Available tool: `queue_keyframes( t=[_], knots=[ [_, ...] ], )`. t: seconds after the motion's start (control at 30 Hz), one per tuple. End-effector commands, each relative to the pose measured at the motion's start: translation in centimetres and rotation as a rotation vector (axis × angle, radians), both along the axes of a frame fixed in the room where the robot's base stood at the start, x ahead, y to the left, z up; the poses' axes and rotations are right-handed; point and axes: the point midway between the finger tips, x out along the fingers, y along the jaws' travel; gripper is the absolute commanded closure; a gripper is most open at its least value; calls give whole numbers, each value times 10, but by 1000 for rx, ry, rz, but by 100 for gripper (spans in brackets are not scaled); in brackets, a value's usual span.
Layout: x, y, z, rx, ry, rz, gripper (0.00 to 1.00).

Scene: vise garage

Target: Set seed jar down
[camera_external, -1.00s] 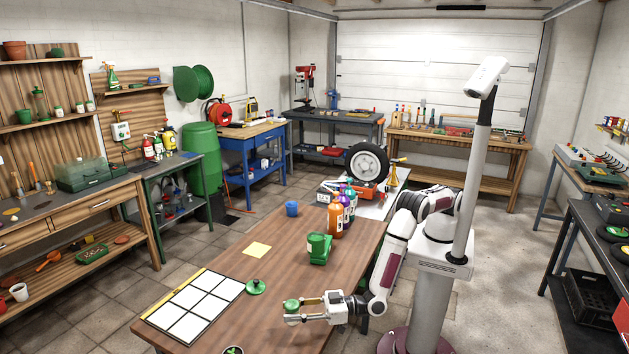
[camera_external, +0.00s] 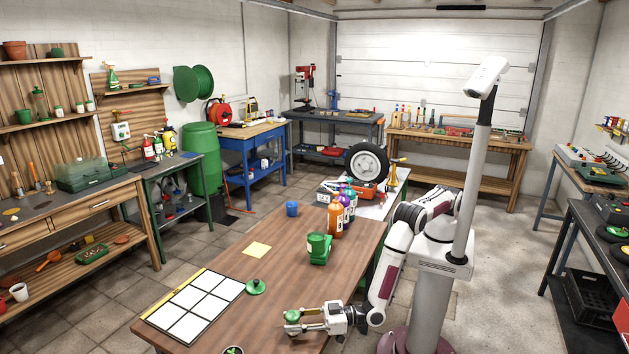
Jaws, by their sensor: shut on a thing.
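The seed jar (camera_external: 292,316) shows as a small green-topped thing between the fingers of my gripper (camera_external: 300,322). My gripper is shut on it, low over or at the wooden table (camera_external: 215,310) near its front right part. I cannot tell whether the jar touches the tabletop. The jar's lower part is hidden by the fingers.
A green knobbed lid (camera_external: 255,287) lies left of my gripper, beside a white-squared grid board (camera_external: 195,307). A small pot (camera_external: 233,350) is at the front edge.

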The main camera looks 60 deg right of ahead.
Motion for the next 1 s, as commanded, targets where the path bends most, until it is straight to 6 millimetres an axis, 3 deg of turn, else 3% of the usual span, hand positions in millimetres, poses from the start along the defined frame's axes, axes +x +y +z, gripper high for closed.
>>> queue_keyframes(
  t=[0.27,0.3,0.37,1.0],
  knots=[
    [0,0,-4,1,-1,0,91],
    [0,0,-4,1,-1,0,65],
    [0,0,-4,0,0,0,53],
    [-8,-5,-4,-1,1,1,53]
  ],
)
